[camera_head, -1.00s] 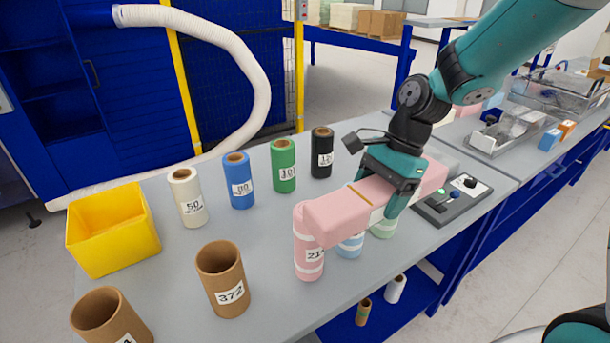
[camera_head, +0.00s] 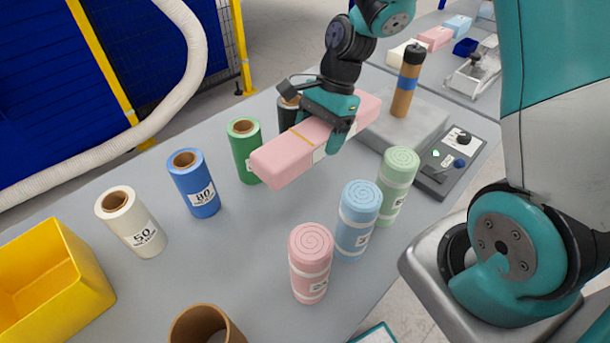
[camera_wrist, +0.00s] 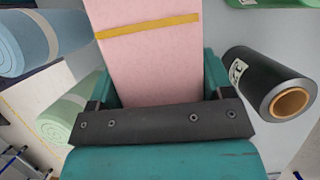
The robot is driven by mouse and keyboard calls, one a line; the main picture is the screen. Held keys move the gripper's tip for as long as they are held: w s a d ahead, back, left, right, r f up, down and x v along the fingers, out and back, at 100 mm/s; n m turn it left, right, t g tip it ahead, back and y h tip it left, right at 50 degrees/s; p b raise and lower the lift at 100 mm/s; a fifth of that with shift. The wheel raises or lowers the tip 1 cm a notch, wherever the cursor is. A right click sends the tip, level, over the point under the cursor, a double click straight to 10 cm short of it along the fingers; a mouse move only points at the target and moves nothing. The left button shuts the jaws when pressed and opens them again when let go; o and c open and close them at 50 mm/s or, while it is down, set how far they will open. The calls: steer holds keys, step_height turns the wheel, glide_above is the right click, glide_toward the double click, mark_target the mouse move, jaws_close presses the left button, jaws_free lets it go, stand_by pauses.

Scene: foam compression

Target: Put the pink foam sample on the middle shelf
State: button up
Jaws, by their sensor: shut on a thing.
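The pink foam sample (camera_head: 285,155) is a long pink block with a yellow-orange stripe and a white label. My gripper (camera_head: 331,118) is shut on it around its middle and holds it above the grey table. In the wrist view the foam sample (camera_wrist: 152,60) runs up between the two teal fingers of my gripper (camera_wrist: 158,85). Its near end is hidden behind the gripper body. In the head view it partly hides the green and black rolls behind it. The middle shelf cannot be made out in these frames.
Pink (camera_head: 310,265), blue (camera_head: 356,222) and green (camera_head: 395,188) rolled foams stand at the front. White (camera_head: 132,222), blue (camera_head: 193,183), green (camera_head: 244,150) and black (camera_wrist: 268,85) rolls stand left and behind. A yellow bin (camera_head: 50,280) is at left; a control box (camera_head: 447,165) at right.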

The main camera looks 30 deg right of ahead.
mark_target(312, 195)
step_height(312, 195, down, 15)
steer(key=shift+f+p, duration=0.1)
steer(key=shift+p, duration=0.95)
steer(key=shift+f, duration=0.1)
steer(key=o, duration=1)
steer(key=shift+c, duration=0.2)
